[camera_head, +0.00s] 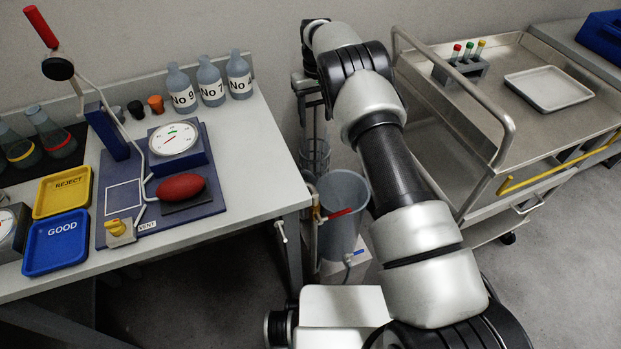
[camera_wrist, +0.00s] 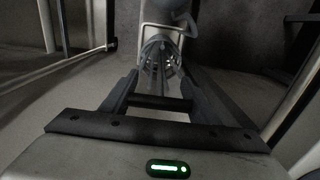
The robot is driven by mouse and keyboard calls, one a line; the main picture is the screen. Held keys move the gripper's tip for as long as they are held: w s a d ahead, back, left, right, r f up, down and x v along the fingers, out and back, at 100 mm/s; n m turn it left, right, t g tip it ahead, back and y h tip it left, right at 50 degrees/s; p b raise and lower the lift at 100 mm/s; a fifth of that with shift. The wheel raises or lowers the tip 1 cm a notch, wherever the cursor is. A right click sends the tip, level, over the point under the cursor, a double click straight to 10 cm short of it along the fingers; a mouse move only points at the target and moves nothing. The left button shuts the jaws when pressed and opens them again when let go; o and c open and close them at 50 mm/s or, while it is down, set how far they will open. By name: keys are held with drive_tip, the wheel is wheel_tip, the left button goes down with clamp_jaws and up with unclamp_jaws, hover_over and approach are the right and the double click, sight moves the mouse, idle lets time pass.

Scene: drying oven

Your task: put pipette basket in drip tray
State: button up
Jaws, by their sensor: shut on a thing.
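The pipette basket (camera_head: 315,152) hangs in the head view as a narrow, see-through cage with a tall handle frame, behind and left of the grey cylinder. In the wrist view its round slotted body (camera_wrist: 158,62) shows beyond the fingers. My gripper (camera_wrist: 160,101) is shut on a dark bar across its fingers, which appears to be the basket's handle. In the head view the arm hides most of the gripper. A shallow light-grey tray (camera_head: 548,90), apparently the drip tray, lies on the steel cart at the right and looks empty.
The grey open cylinder (camera_head: 343,205) with a red lever stands between bench and cart. The cart (camera_head: 520,62) has a raised rail (camera_head: 490,105) on its near left side and a rack of coloured-cap tubes (camera_head: 462,66). The crowded bench (camera_head: 255,185) stands left.

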drive_tip(key=b, duration=0.2)
hover_over(315, 149)
drive_tip(key=f, duration=0.9)
drive_tip(key=shift+w+f, duration=0.2)
drive_tip(key=shift+f, duration=0.15)
drive_tip(key=o, duration=1.3)
drive_tip(key=shift+o, duration=0.2)
